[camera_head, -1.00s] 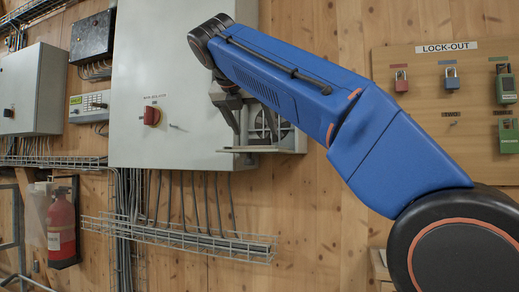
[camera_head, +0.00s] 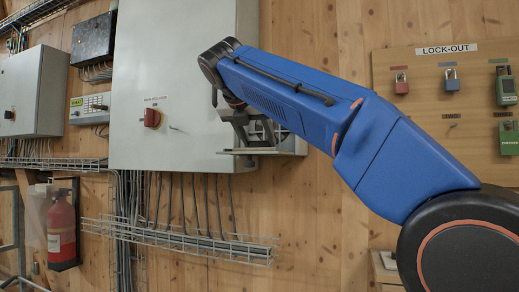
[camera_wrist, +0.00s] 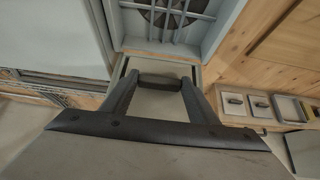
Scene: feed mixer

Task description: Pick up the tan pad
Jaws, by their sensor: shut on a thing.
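My gripper (camera_wrist: 160,80) is shut on a small block-like piece that spans the gap between its two fingertips in the wrist view. The pad cannot be made out there. Whether it still touches the ledge cannot be told.
The fan grille (camera_wrist: 170,14) is close ahead of the fingers. The large grey cabinet (camera_head: 135,110) with a red switch (camera_head: 152,117) is to the left. A lock-out board (camera_head: 425,75) with padlocks is to the right. A wire tray (camera_head: 180,240) runs below.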

